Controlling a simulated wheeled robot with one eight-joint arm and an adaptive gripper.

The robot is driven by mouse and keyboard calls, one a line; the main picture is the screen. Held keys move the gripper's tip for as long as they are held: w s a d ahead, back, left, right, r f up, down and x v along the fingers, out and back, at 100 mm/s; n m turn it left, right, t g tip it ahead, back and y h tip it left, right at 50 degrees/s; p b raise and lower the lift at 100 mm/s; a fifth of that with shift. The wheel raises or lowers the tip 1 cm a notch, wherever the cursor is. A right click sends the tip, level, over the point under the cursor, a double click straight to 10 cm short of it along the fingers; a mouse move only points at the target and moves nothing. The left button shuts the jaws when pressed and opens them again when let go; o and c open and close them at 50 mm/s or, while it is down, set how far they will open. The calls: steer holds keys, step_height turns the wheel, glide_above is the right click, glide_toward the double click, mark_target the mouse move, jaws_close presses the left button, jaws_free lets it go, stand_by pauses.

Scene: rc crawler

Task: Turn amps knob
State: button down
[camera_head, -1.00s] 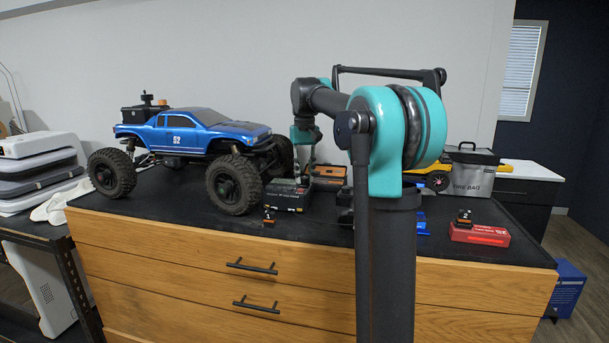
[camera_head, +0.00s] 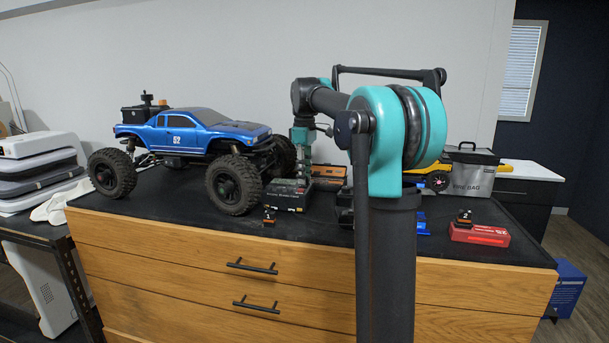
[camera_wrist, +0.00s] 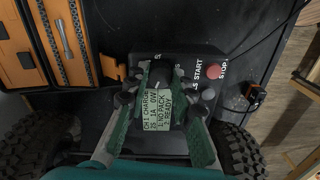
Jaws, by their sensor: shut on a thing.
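The black charger (camera_head: 288,196) stands on the bench top beside the blue truck's front wheel. In the wrist view its face shows a lit screen (camera_wrist: 157,110) reading "CH 1 CHARGE", "1A 0W", "NO PACK" and "READY". A red button (camera_wrist: 213,72) and a grey button (camera_wrist: 208,94) sit to the right of the screen. My gripper (camera_wrist: 160,78) reaches over the panel, one finger on each side of the screen. Its fingertips are shut on a dark knob (camera_wrist: 160,72), mostly hidden between them. The knob's label is partly covered, so its name cannot be read. In the head view my gripper (camera_head: 303,178) points down at the charger.
The blue truck (camera_head: 191,136) stands close on the left. An orange tool case (camera_head: 328,175) lies behind the charger. A red box (camera_head: 480,234), a yellow vehicle (camera_head: 437,180) and a grey bag (camera_head: 473,172) are on the right. The bench's front edge is near.

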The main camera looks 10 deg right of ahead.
steer(key=shift+n, duration=1)
steer(key=c, duration=1.3)
jaws_free()
step_height(320, 180, up, 12)
